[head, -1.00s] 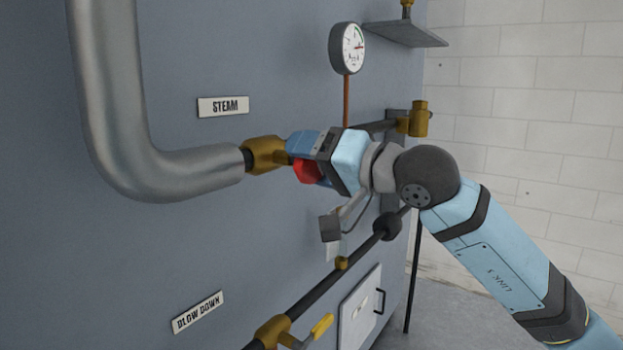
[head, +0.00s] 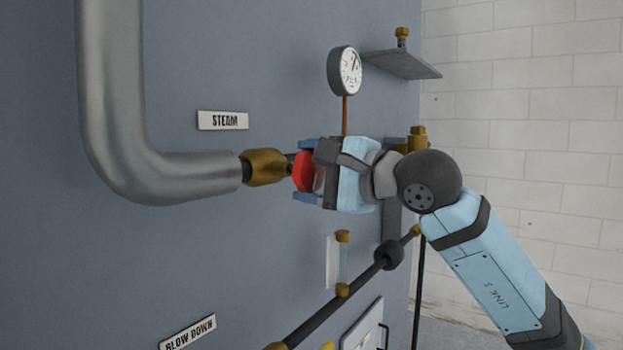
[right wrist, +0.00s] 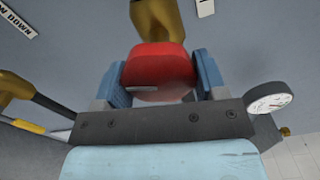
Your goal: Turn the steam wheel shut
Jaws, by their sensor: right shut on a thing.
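The red steam wheel (head: 303,171) sits on the brass valve (head: 264,167) at the end of the large grey pipe, below the STEAM label (head: 222,120). My right gripper (head: 312,173) is shut on the wheel, coming from the right. In the right wrist view the red wheel (right wrist: 155,72) fills the space between the two blue fingers, one on each side, with the brass valve body (right wrist: 157,22) beyond it. Part of the wheel is hidden behind the gripper in the head view. My left gripper is not in view.
A pressure gauge (head: 345,71) on a thin copper stem stands just above my right gripper. A black pipe (head: 335,307) with brass fittings runs below. The BLOW DOWN label (head: 188,332) is at the lower left. A grey shelf (head: 402,64) juts out at upper right.

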